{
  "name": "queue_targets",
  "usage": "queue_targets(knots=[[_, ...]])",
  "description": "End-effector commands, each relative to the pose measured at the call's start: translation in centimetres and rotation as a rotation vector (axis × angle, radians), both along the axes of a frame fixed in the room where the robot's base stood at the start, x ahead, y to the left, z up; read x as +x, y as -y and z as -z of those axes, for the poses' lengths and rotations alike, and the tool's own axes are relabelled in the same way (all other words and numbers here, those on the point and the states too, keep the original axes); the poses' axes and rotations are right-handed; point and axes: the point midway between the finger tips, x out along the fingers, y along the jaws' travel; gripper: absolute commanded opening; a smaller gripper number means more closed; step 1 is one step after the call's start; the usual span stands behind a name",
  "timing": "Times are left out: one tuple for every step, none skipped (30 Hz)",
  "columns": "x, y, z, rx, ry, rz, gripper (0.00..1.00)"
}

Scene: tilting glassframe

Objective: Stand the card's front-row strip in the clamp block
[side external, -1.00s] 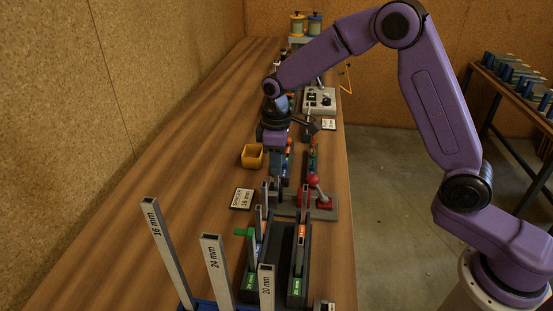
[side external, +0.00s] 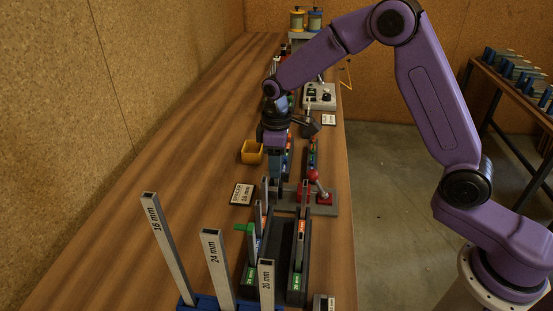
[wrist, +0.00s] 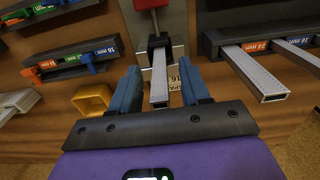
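The card (side external: 241,194) reads 16 mm and lies flat left of the clamp block. It also shows partly in the wrist view (wrist: 178,81), between my fingers. The grey clamp block (side external: 325,208) has red parts and a red ball lever. In the wrist view, a bare grey hollow strip (wrist: 158,88) extends from the black and red part of the clamp (wrist: 158,44) toward the camera. My gripper (wrist: 161,82) has its two blue fingers on either side of this strip, with visible gaps. My gripper (side external: 278,188) is low by the clamp's left end in the side view.
Dark racks (side external: 277,270) hold upright strips with coloured size labels. A blue rack (side external: 205,304) at the front holds tall strips marked 16, 24 and 20 mm. A yellow box (side external: 252,151) stands behind the card. The table's left side is clear.

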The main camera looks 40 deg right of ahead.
Motion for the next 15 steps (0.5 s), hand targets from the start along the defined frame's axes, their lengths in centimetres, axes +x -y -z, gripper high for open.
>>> queue_targets(knots=[[0.0,0.0,-0.1,0.0,0.0,0.0,0.46],[0.0,0.0,-0.2,0.001,0.001,0.0,0.46],[0.0,0.0,-0.3,0.0,0.001,0.0,0.46],[0.1,0.0,-0.6,0.001,0.002,0.0,0.46],[0.1,0.0,-0.8,0.001,0.004,0.0,0.46],[0.1,0.0,-1.3,0.001,0.004,0.0,0.46],[0.1,0.0,-1.8,0.002,0.005,0.0,0.46],[0.1,0.0,-2.3,0.001,0.006,0.0,0.46],[0.1,0.0,-3.0,0.001,0.006,0.0,0.46],[0.1,0.0,-3.6,0.002,0.006,0.0,0.46],[0.1,0.0,-4.2,0.002,0.006,0.0,0.46],[0.1,0.0,-5.1,0.003,0.007,0.0,0.46],[0.1,0.0,-5.7,0.002,0.006,0.0,0.46],[0.1,0.0,-6.4,0.002,0.006,0.0,0.46],[0.1,0.0,-7.2,0.003,0.007,0.0,0.46]])
